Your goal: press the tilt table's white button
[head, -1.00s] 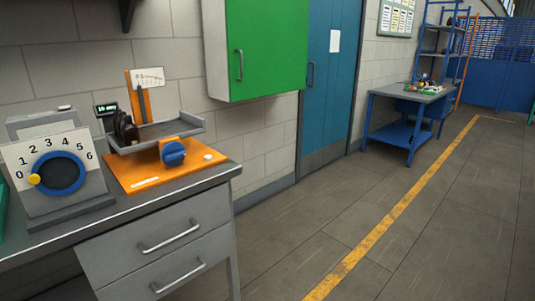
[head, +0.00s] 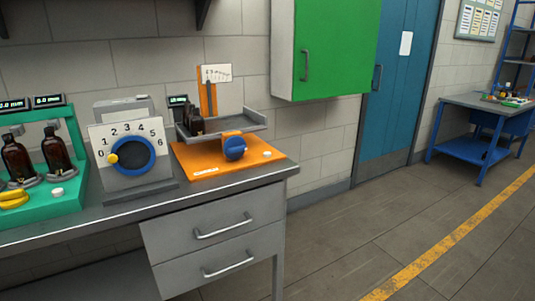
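The tilt table has an orange base (head: 207,169) near the right end of the grey bench. Its white button (head: 267,154) is a small round knob on the base's right front corner. A blue knob (head: 235,149) sits on an orange block left of the button. Neither of my grippers is in view.
Left of the tilt table is a grey dial box (head: 128,158) numbered 0 to 6. A green stand (head: 78,201) holds two amber bottles and its own white button (head: 57,192). A green cabinet (head: 335,50) hangs above right. Floor to the right is clear.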

